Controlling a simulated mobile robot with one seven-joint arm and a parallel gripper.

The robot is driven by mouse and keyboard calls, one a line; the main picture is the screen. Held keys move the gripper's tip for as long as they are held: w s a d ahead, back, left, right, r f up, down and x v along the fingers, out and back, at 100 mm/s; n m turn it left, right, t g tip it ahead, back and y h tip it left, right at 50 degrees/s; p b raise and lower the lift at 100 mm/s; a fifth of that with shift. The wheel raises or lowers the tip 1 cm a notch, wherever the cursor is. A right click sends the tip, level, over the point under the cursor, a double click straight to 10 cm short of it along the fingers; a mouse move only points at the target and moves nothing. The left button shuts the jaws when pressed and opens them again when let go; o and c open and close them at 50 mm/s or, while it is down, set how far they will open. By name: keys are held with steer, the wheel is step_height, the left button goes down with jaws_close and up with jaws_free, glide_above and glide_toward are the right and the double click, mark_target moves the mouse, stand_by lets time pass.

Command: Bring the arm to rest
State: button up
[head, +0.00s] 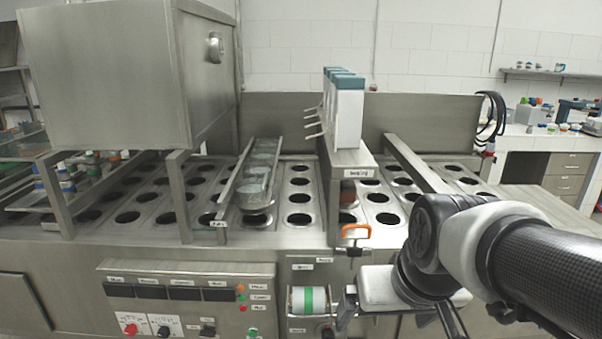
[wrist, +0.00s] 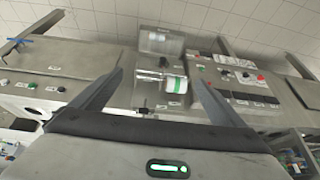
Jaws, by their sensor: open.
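My gripper (wrist: 157,82) is open and empty in the wrist view, its two dark fingers spread wide apart. Beyond the gap between them a white roll with a green band (wrist: 176,84) shows on the machine front. In the head view my arm reaches in from the right edge and bends down in front of the machine, with the pale hand low at the centre right. The roll (head: 308,300) sits in its holder to the left of the hand. The fingertips are hard to make out in the head view.
The steel cup machine (head: 260,253) fills the view, with rows of round holes. A sloping chute (head: 229,186) holds several clear cups. An orange handle (head: 356,229) stands above the hand. A control panel (head: 187,298) is at the lower left, a side bench (head: 541,137) at the right.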

steer(key=w+r+p+v, duration=0.1)
steer(key=w+p+v, duration=0.1)
steer(key=p+v, duration=1.1)
step_height(320, 180, up, 4)
steer(key=shift+s+d+f+t, duration=0.1)
steer(key=shift+s+d+t, duration=0.25)
steer(key=shift+s, duration=0.25)
